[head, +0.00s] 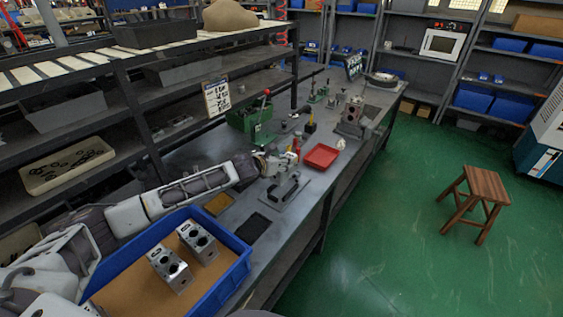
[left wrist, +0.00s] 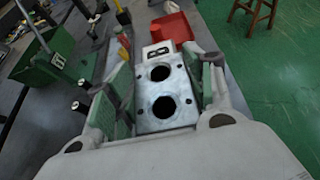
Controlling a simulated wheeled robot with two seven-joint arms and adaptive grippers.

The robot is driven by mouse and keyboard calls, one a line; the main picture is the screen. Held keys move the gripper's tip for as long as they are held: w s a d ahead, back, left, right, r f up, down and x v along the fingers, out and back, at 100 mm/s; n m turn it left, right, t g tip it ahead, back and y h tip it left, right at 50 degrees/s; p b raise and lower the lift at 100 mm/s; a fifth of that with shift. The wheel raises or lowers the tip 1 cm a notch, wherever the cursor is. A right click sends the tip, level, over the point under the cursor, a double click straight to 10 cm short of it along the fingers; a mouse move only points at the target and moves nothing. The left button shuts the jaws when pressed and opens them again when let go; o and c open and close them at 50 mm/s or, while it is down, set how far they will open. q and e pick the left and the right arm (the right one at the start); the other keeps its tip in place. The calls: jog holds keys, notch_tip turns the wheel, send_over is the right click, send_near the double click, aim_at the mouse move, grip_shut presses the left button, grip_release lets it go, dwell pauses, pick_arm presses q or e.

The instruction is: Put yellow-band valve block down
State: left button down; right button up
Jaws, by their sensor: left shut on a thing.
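My left gripper (head: 284,172) reaches out over the workbench in the head view. In the left wrist view, the left gripper (left wrist: 165,95) is shut on a grey metal valve block (left wrist: 161,118), one finger on each side. The block has two large round holes and a white label marked "B" at its far end; I cannot make out a yellow band. In the head view the gripper is just above a small grey stand (head: 287,193), and I cannot tell whether the block touches it. My right gripper is not in view.
A blue bin (head: 243,262) holds two more valve blocks (head: 170,267) (head: 198,241). A black pad (head: 250,228) and a yellow pad (head: 217,204) lie beside it. A red tray (head: 321,156), a green box (head: 246,121) and another metal fixture (head: 350,120) stand farther along the bench.

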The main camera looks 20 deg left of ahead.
pick_arm(q)
jog(key=shift+w+f, duration=0.1)
jog(key=shift+f, duration=1.65)
jog(key=shift+f, duration=1.9)
jog(key=c, duration=0.9)
grip_release()
jog(key=shift+s+f, duration=0.2)
jog(key=shift+f, duration=0.15)
jog(key=shift+c, duration=0.2)
jog(key=o, duration=0.4)
jog(key=shift+r, duration=0.1)
jog(key=shift+s+a+r, duration=0.1)
jog(key=shift+s, duration=0.05)
